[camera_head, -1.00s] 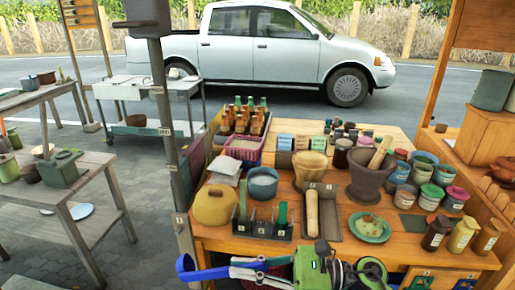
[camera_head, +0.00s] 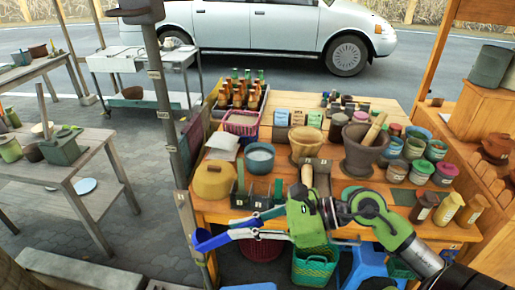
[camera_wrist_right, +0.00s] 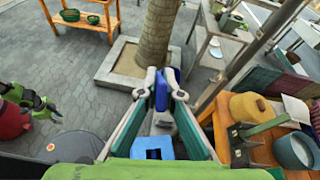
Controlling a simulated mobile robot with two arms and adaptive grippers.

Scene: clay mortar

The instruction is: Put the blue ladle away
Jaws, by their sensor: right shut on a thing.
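The blue ladle (camera_head: 208,241) is held in the air off the table's front left corner, its bowl end pointing left. My right gripper (camera_head: 234,231) is shut on it, with the handle running back between the fingers. In the right wrist view the blue ladle (camera_wrist_right: 161,95) shows between the tips of my right gripper (camera_wrist_right: 163,85). A dark slotted rack (camera_head: 262,201) with upright green pieces stands on the table's front left, behind my gripper.
The wooden table (camera_head: 284,166) is crowded. A yellow lidded pot (camera_head: 213,181), a blue pot (camera_head: 260,160) and a stone mortar (camera_head: 364,150) stand on it. A post (camera_head: 166,110) rises by its left edge. A green basket (camera_head: 314,267) sits below. Paving at the left is open.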

